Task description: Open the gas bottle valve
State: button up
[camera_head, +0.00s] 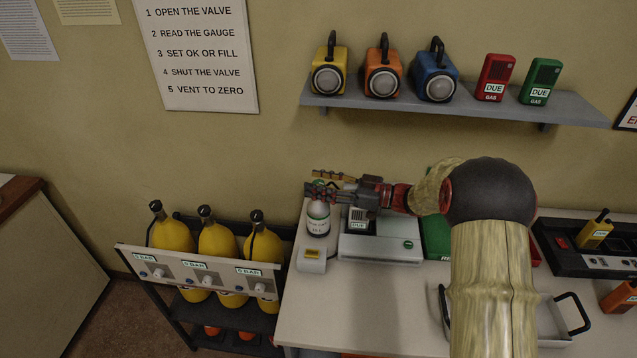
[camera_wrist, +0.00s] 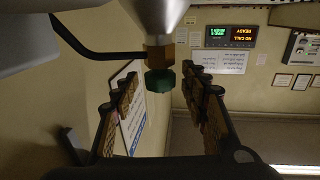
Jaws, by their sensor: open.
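A small pale gas bottle (camera_head: 318,222) with a label stands upright at the left back of the white table. The wrist view looks upside down and shows its grey shoulder (camera_wrist: 158,18), a brass neck (camera_wrist: 158,57) and a green valve knob (camera_wrist: 160,81). My gripper (camera_head: 322,186) reaches in from the right at the height of the bottle's top. In the wrist view my gripper (camera_wrist: 155,88) is open, one finger on each side of the knob, with gaps showing. The fingers mostly hide the knob in the head view.
A rack with yellow cylinders (camera_head: 218,242) is left of the table. A shelf with lamps (camera_head: 455,97) hangs above; an instruction sheet (camera_head: 200,60) is on the wall.

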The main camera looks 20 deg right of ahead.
jog(key=v, duration=1.2)
